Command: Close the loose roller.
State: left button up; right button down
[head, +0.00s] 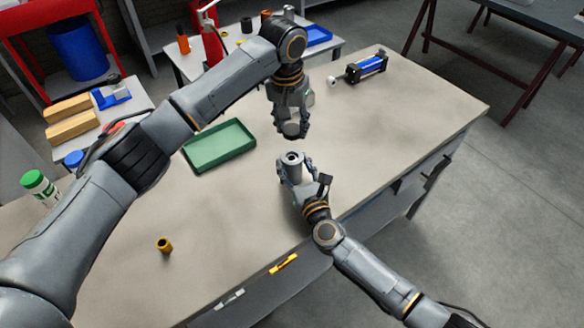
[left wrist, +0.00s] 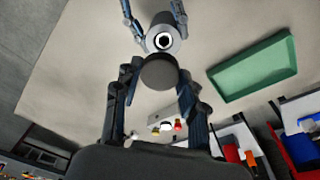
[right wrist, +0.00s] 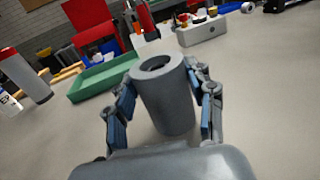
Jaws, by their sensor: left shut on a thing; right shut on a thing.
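The loose roller is a grey cylinder (head: 291,160) with a round bore in its top, standing upright over the bench. My right gripper (head: 295,167) is shut around its sides, and the right wrist view shows the roller body (right wrist: 167,105) between the fingers. My left gripper (head: 291,128) points down above it, shut on a dark grey round cap (left wrist: 159,72). The cap is apart from the roller and a little above it. In the left wrist view the roller's top with its dark bore (left wrist: 163,41) shows just beyond the cap. The cap's underside is hidden.
A green tray (head: 188,152) lies left of the roller on the bench. A blue and black cylinder unit (head: 367,67) stands at the far right. A small brass bushing (head: 164,245) and a green-capped bottle (head: 40,187) are at the left. The bench right of the roller is clear.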

pick_arm(q)
send_over(292, 159)
jog(key=shift+s+a+f, duration=0.1)
jog(key=shift+f, duration=2.4)
jog(key=shift+f, duration=0.85)
jog(key=shift+f, duration=0.6)
jog(key=shift+s+f, duration=0.1)
jog(key=shift+f, duration=0.2)
pick_arm(e)
jog(key=shift+s+a, duration=0.1)
pick_arm(q)
jog(key=shift+r, duration=0.6)
jog(key=shift+r, duration=0.1)
jog(key=shift+f, duration=0.65)
